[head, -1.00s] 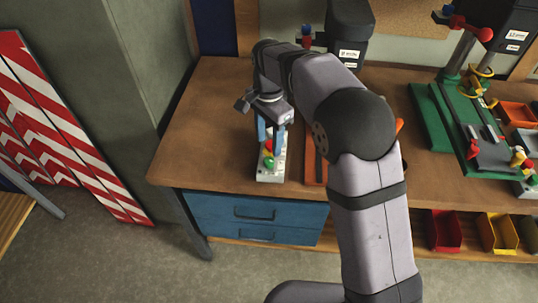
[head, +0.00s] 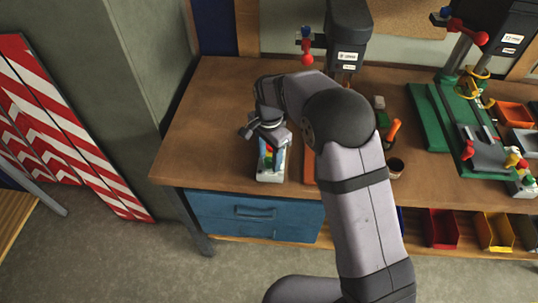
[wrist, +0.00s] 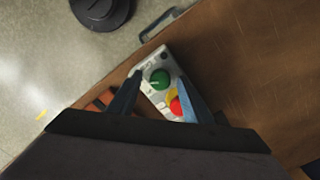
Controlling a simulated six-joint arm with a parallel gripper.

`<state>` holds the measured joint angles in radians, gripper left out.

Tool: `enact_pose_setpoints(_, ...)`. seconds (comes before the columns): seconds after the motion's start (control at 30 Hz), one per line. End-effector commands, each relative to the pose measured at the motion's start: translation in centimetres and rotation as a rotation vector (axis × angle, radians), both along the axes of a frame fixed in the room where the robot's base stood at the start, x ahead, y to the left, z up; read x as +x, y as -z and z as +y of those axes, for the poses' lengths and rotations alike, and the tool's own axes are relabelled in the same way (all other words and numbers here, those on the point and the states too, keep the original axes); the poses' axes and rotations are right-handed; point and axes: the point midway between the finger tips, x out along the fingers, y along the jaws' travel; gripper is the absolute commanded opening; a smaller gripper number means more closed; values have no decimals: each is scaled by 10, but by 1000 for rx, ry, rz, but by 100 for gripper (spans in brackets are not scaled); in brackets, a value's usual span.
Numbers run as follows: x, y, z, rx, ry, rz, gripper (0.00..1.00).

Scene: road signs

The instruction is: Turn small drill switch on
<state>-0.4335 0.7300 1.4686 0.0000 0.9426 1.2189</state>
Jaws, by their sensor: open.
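A small pale switch box (head: 271,172) with a green and a red button sits near the bench's front edge, left of the middle. In the wrist view, the green button (wrist: 160,78) shows between the finger ends, and the red button (wrist: 176,107) is beside the right finger, with a yellow part next to it. My gripper (wrist: 161,76) is open, its blue fingers spread over the box. In the head view my gripper (head: 272,146) is just above the box and hides its back part. I cannot tell if the fingers touch it. The small drill (head: 345,45) stands behind my arm.
A larger drill with a green base (head: 432,115) stands at the right. An orange-handled tool (head: 392,131) and a dark cup (head: 396,167) are right of my arm. The bench (head: 200,125) is clear at left. Blue drawers (head: 256,214) are below.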

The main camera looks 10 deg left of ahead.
Motion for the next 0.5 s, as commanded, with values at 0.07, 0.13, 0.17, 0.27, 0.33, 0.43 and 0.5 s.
enact_pose_setpoints(0.07, 0, 0, 0, 0, 0, 0, 45)
enact_pose_setpoints(0.13, 0, 0, 0, 0, 0, 0, 33)
enact_pose_setpoints(0.17, 0, 0, 0, 0, 0, 0, 26)
enact_pose_setpoints(0.27, 0, 0, 0, -1, 0, 1, 4)
enact_pose_setpoints(0.33, 0, 0, 0, -1, 0, 1, 4)
enact_pose_setpoints(0.43, 0, 0, 0, -1, -3, 1, 4)
enact_pose_setpoints(0.5, 0, 0, 0, -1, -9, 1, 4)
